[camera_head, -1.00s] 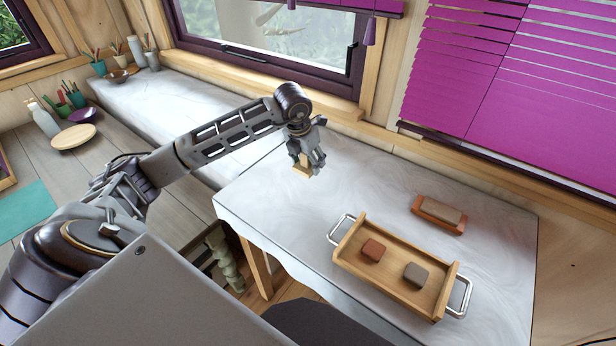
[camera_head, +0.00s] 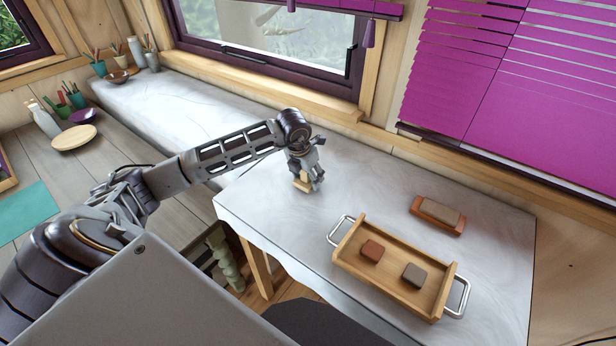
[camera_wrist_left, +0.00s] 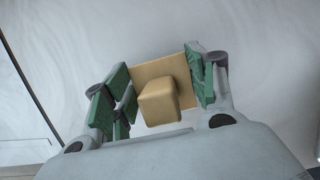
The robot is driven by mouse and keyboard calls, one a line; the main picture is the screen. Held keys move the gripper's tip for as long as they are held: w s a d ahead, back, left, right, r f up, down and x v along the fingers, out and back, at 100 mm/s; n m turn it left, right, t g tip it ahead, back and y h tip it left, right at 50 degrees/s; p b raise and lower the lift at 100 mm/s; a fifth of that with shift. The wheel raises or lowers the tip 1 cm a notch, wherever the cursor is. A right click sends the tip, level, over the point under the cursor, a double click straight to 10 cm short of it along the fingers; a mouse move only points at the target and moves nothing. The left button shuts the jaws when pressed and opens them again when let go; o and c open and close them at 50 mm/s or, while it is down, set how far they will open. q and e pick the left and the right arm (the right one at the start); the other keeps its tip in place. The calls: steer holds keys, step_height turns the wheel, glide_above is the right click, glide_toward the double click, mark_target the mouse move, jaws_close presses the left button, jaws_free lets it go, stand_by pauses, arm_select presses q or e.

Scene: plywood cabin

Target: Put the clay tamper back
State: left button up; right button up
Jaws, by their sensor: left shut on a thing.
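The clay tamper, a pale wooden plate with a blocky knob (camera_wrist_left: 158,100), shows in the left wrist view between the green pads of my left gripper (camera_wrist_left: 163,92). The gripper is shut on it. In the head view my left gripper (camera_head: 308,178) is over the left part of the white marbled table (camera_head: 365,175), with the tan tamper (camera_head: 302,184) at its fingertips. The tamper is at or just above the tabletop; I cannot tell whether it touches. The fingers hide part of it. My right gripper is not in view.
A wooden tray (camera_head: 392,282) with metal handles holds a reddish block (camera_head: 372,251) and a grey-brown block (camera_head: 414,275). Behind it lies an orange-brown holder (camera_head: 425,217) with a tan block on top. The table around the gripper is clear. Windows and purple blinds (camera_head: 500,80) line the back.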

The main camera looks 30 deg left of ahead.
arm_select(q)
steer(key=shift+f, duration=0.55)
steer(key=o, duration=0.9)
steer(key=shift+o, duration=0.5)
steer(key=shift+r, duration=0.2)
